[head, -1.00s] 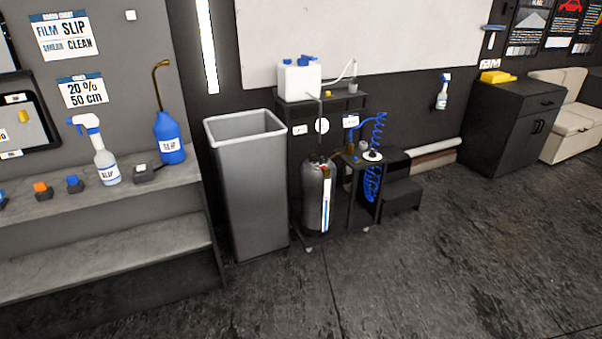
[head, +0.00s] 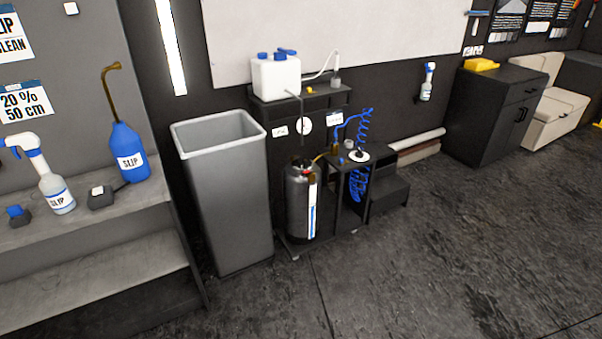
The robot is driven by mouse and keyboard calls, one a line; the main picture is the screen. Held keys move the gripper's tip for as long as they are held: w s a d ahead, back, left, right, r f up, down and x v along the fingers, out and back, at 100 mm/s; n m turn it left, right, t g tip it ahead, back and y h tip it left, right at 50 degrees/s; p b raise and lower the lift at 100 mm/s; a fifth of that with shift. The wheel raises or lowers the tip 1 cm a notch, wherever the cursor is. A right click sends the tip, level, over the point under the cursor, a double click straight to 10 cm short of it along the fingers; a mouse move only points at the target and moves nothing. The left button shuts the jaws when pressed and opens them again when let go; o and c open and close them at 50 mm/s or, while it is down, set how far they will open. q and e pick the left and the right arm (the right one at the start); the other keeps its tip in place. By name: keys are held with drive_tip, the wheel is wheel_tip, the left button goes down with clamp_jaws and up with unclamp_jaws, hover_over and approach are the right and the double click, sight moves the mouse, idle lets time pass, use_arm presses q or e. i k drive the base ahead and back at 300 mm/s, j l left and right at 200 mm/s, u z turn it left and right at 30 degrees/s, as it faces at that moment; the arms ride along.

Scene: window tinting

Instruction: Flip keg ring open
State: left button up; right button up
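A dark keg-like pressure tank (head: 298,208) stands upright on a low wheeled cart in the middle of the head view. It has a pale blue and white strip down its front. Its top (head: 299,166) shows small fittings and a thin yellowish hose, but a ring on it is too small to tell, so I cannot say if it is open or shut. Neither of my grippers is in view.
A tall grey bin (head: 226,195) stands close left of the tank. A shelf holds a white canister (head: 276,77) above it. A blue coiled hose (head: 362,128) hangs right, by a dark step (head: 388,196). A bench (head: 90,225) with bottles is at left. The floor (head: 430,270) in front is clear.

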sight(310, 171)
drive_tip(key=i+j+z, duration=0.35)
drive_tip(key=i+j, duration=0.15)
drive_tip(key=i, duration=0.3)
drive_tip(key=i+j+z, duration=0.4)
drive_tip(key=i+j, duration=0.3)
drive_tip(key=i, duration=0.1)
